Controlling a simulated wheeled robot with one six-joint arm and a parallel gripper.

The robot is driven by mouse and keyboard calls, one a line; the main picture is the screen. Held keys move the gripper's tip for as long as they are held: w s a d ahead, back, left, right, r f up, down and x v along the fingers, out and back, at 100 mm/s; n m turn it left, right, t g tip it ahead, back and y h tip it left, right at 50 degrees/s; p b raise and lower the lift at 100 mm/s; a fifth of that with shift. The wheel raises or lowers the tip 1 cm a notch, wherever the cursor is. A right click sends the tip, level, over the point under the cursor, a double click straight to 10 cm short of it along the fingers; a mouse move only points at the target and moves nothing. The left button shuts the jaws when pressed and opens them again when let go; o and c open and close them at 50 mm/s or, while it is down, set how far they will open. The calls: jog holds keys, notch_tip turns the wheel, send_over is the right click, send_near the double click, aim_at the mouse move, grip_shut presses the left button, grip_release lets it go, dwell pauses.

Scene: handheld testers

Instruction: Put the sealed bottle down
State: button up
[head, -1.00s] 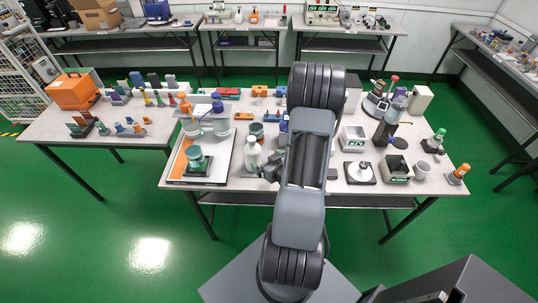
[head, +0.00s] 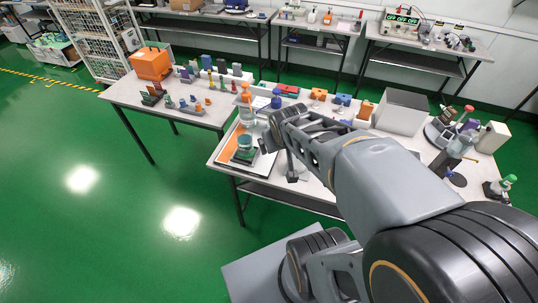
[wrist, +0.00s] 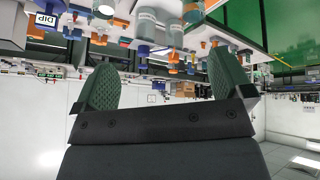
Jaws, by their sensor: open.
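My gripper (wrist: 164,80) is open in the wrist view, its two green textured pads wide apart with nothing between them. That view is upside down. In the head view my gripper (head: 267,142) is small and dark beside the tray, partly lost against my arm. Two clear bottles stand at the tray, one with an orange cap (head: 245,98) and one with a blue cap (head: 276,99). In the wrist view a labelled clear bottle (wrist: 146,25) shows beyond the pads, apart from them. I cannot tell which bottle is the sealed one.
A jar on a dark green base (head: 243,150) stands on the white and orange tray (head: 226,152) near the table's left edge. A grey box (head: 402,111) stands at the back right. My arm hides much of the table's middle.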

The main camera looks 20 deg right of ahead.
jog(key=s+a+r+g+y, duration=0.1)
jog(key=s+a+r+y, duration=0.1)
jog(key=s+a+r, duration=0.2)
jog(key=shift+s+a+n, duration=0.3)
jog(key=shift+s+a, duration=0.9)
jog(key=shift+a, duration=0.05)
